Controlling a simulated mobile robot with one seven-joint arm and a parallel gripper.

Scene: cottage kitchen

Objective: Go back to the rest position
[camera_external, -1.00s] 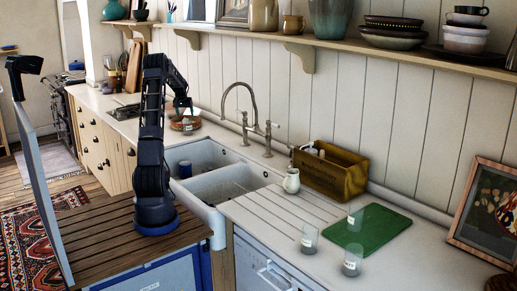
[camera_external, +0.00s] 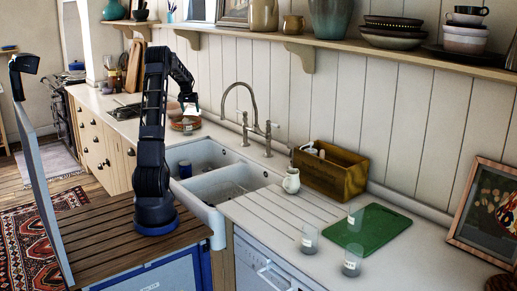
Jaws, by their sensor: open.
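My gripper (camera_external: 189,107) is at the end of my dark arm, which stands up from the wooden slatted top and bends over to the right. The gripper is small in this view and hangs above the counter behind the sink. Just below it is a round reddish-brown dish (camera_external: 185,123). I cannot tell whether the fingertips touch the dish. I see nothing clearly held between the fingers.
The white double sink (camera_external: 215,180) with a tall tap (camera_external: 250,110) lies right of my arm. A wooden box (camera_external: 330,172), a white jug (camera_external: 291,181), a green board (camera_external: 367,231) and glasses (camera_external: 309,240) stand on the right counter. A shelf (camera_external: 340,42) runs above.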

